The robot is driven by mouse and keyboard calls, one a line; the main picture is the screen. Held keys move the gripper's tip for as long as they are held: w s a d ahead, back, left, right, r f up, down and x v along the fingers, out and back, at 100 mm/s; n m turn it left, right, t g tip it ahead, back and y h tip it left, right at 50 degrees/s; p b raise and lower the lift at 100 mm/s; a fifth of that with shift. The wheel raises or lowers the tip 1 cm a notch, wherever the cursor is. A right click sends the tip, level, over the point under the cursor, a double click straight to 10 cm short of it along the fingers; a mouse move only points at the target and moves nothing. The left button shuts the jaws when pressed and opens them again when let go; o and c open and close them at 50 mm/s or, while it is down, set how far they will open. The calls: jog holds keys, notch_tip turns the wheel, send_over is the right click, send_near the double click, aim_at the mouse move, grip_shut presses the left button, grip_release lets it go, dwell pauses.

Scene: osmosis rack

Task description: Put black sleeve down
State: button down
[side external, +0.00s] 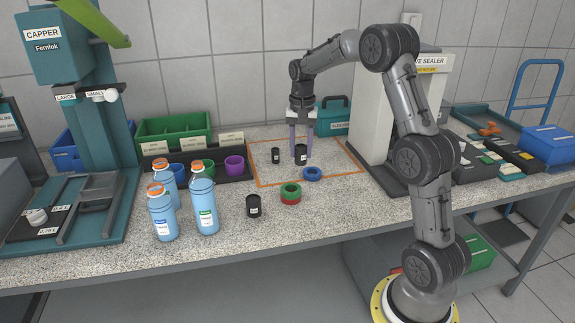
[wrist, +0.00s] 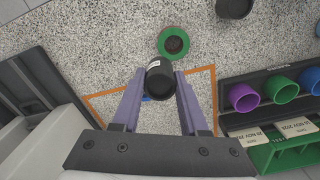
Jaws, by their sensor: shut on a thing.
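My gripper (side external: 301,150) points down over the orange-outlined area and is shut on a black sleeve (side external: 300,158). In the wrist view the sleeve (wrist: 160,80) sits between the purple-grey fingertips (wrist: 163,76), with a white label on its side. I cannot tell whether its bottom touches the counter. A third black sleeve (side external: 253,206) stands nearer the front, outside the outline; a black sleeve is cut off at the top of the wrist view (wrist: 234,7).
A blue ring (side external: 312,174) lies near the outline's front edge (side external: 285,183). A green-and-red ring stack (side external: 291,193) lies in front of it. Blue bottles (side external: 204,205) stand left. A rack with coloured cups (side external: 234,165) lies left of the outline; the sealer (side external: 372,120) stands right.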

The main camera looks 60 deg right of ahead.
jog(key=s+d+r+m, duration=0.1)
jog(key=s+d+m, duration=0.1)
jog(key=s+d, duration=0.5)
send_near(314, 165)
jog(key=shift+s+a+f+m, duration=0.1)
jog(key=shift+s+a+m, duration=0.2)
jog(key=shift+s+a, duration=0.1)
jog(key=shift+w+d+f, duration=0.4)
jog(key=shift+w+f, duration=0.05)
jog(key=shift+f, duration=1.8)
jog(key=shift+f, duration=0.1)
jog(key=shift+c, duration=2.2)
grip_release()
